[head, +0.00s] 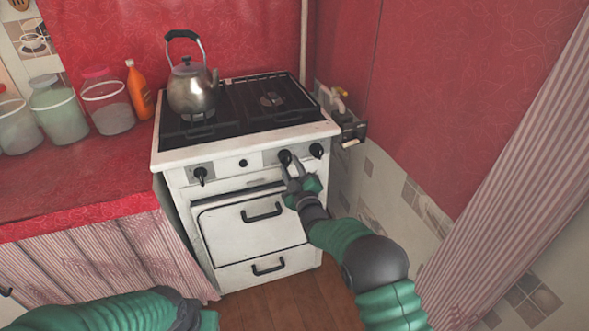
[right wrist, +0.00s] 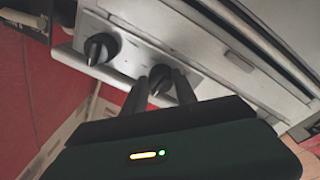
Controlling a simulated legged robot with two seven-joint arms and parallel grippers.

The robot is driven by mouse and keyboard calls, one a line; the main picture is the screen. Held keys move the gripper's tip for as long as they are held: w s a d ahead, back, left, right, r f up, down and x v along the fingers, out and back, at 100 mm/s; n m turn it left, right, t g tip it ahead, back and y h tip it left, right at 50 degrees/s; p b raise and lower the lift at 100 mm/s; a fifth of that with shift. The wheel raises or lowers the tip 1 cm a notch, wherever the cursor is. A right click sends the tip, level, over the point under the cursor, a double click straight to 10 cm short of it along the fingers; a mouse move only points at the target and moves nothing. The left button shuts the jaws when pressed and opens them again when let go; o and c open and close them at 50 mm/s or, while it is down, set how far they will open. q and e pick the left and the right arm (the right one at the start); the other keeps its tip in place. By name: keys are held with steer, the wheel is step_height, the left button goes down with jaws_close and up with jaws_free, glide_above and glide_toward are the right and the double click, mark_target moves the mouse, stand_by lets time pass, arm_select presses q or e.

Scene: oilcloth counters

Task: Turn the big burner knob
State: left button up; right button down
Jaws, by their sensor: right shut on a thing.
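The white stove (head: 228,160) has black knobs along its front panel. My right gripper (head: 290,168) is at the right part of the panel, with its fingertips at a black knob (head: 285,156), left of the rightmost knob (head: 317,150). In the right wrist view, my gripper's fingers (right wrist: 160,88) reach to this black knob (right wrist: 160,77) and are shut on it, partly covering it. The rightmost knob shows apart from the fingers in the right wrist view (right wrist: 99,48). Another black knob (head: 201,174) is at the panel's left. My left gripper is not visible; only my left arm shows at the bottom.
A metal kettle (head: 192,90) stands on the stove's left rear burner area. The oven door has a black handle (head: 261,212). Glass jars (head: 58,112) and an orange bottle (head: 139,90) stand on the red counter (head: 75,180) at left. A striped curtain (head: 510,170) hangs at right.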

steer(key=shift+w+a+r+n+y, duration=0.1)
steer(key=shift+a+r+n+y, duration=0.15)
steer(key=shift+r, duration=0.45)
steer(key=shift+w+a+r+n+y, duration=0.15)
steer(key=shift+a+r+n, duration=0.2)
steer(key=shift+r, duration=0.35)
steer(key=shift+s, duration=0.1)
steer(key=c, duration=1.2)
jaws_free()
steer(key=shift+o, duration=0.2)
steer(key=shift+s+d+f, duration=0.1)
steer(key=shift+s+f, duration=0.2)
steer(key=shift+f, duration=0.15)
steer(key=shift+s+d+f+p, duration=0.15)
steer(key=shift+s+f+p, duration=0.7)
steer(key=shift+s, duration=0.35)
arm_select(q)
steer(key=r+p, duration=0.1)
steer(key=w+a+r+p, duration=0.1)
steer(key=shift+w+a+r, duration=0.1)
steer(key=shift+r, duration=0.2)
arm_select(e)
steer(key=v, duration=1.4)
steer(key=shift+d+f, duration=0.25)
steer(key=shift+d, duration=0.15)
